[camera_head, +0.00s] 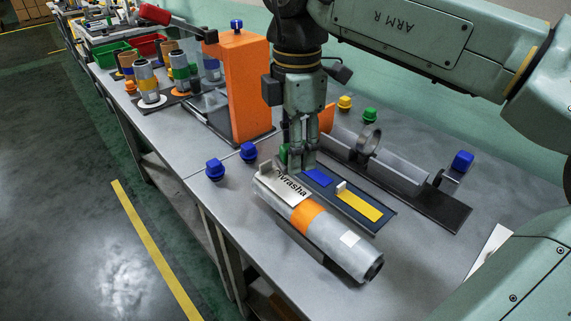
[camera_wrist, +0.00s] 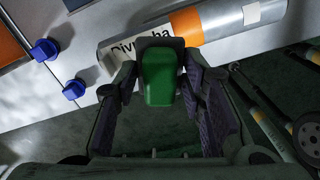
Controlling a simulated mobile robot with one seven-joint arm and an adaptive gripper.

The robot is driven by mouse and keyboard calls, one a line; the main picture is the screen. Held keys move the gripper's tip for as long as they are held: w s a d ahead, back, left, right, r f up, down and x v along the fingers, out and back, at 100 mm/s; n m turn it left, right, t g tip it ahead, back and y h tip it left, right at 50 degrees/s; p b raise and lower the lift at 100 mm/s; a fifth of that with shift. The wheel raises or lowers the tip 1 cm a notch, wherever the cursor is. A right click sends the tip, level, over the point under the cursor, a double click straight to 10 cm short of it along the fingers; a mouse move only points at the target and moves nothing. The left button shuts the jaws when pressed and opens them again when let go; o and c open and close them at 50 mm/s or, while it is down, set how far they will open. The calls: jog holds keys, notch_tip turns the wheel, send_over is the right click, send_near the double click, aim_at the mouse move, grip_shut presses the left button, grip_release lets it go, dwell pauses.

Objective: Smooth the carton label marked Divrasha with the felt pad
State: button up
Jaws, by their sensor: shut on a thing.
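The label marked Divrasha (camera_head: 292,190) is white with black lettering and lies on the left end of a grey cylinder (camera_head: 338,245) with an orange band. In the wrist view, part of the label (camera_wrist: 108,54) shows, and the grey cylinder (camera_wrist: 226,20) runs to the upper right. My gripper (camera_head: 298,165) is just behind the label end, pointing down. In the wrist view, my gripper (camera_wrist: 162,78) is shut on a green block (camera_wrist: 159,78), which hides part of the label. I cannot tell whether this block is the felt pad, or whether it touches the label.
A dark tray (camera_head: 372,229) with blue and yellow pieces lies behind the cylinder. Two blue knobs (camera_head: 215,169) stand to the left. An orange post (camera_head: 240,88) stands behind left, and a metal winder (camera_head: 395,174) behind right. The front table edge is close to the cylinder.

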aim_at(286, 187)
jog(key=shift+f, duration=0.1)
jog(key=f+b, duration=0.1)
jog(key=f, duration=0.1)
jog(key=f+b, duration=0.2)
jog(key=d+f+b, duration=0.1)
jog(key=f+b, duration=0.1)
jog(key=shift+s, duration=0.4)
jog(key=shift+f+b, duration=0.35)
jog(key=shift+f, duration=0.05)
dwell(0.7)
jog(key=shift+a, duration=0.15)
jog(key=shift+w+a, duration=0.45)
jog(key=shift+w, duration=0.05)
dwell(0.3)
jog(key=shift+w+a+f, duration=0.1)
jog(key=shift+w+a, duration=0.35)
jog(key=shift+a, duration=0.05)
jog(key=shift+w+a+p, duration=0.1)
jog(key=shift+w+p, duration=0.05)
jog(key=shift+p, duration=0.2)
